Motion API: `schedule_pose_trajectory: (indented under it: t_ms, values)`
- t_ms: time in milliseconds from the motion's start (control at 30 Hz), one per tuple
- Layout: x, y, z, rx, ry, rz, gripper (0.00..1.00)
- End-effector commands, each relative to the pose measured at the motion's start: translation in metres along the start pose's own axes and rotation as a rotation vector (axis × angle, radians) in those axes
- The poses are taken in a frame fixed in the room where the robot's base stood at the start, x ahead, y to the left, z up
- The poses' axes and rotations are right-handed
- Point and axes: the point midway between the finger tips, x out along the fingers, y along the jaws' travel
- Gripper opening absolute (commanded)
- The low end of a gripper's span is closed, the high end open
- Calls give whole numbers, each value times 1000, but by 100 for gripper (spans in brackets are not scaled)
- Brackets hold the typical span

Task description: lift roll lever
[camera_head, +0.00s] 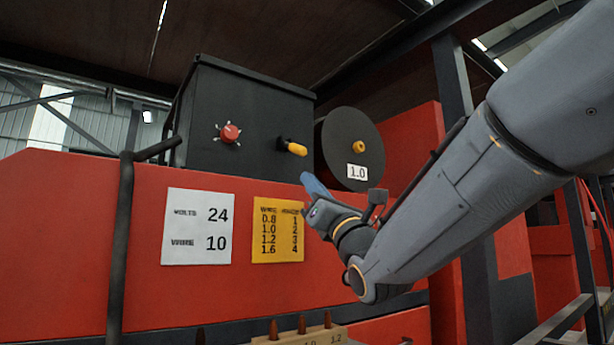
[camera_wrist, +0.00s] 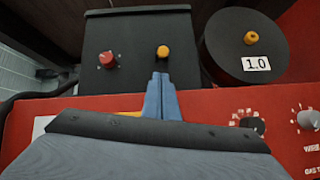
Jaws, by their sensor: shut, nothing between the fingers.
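The roll lever, a yellow handle (camera_head: 297,149), sticks out from the front of the black box (camera_head: 245,115). In the wrist view the yellow handle (camera_wrist: 162,51) shows end-on, just beyond my fingertips. My gripper (camera_head: 306,177) has blue fingers pressed together with nothing between them. In the head view it is below the handle and a little to its right, with a visible gap. In the wrist view my gripper (camera_wrist: 160,76) points up toward the handle. I cannot tell the exact depth between them.
A red knob (camera_head: 229,132) sits left of the lever. A black wire spool marked 1.0 (camera_head: 352,140) stands close on the right. The red cabinet carries white (camera_head: 196,226) and yellow (camera_head: 278,230) label plates. Dials (camera_wrist: 250,124) are on its lower right in the wrist view.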

Motion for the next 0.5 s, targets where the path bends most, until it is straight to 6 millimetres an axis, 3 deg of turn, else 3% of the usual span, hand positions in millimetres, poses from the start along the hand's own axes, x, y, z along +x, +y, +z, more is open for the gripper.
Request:
schedule_pose_trajectory:
  t_ms: [300, 500]
  values:
    - [56, 1, 1, 1, 1, 0, 0]
    - [80, 0, 0, 2, 2, -1, 0]
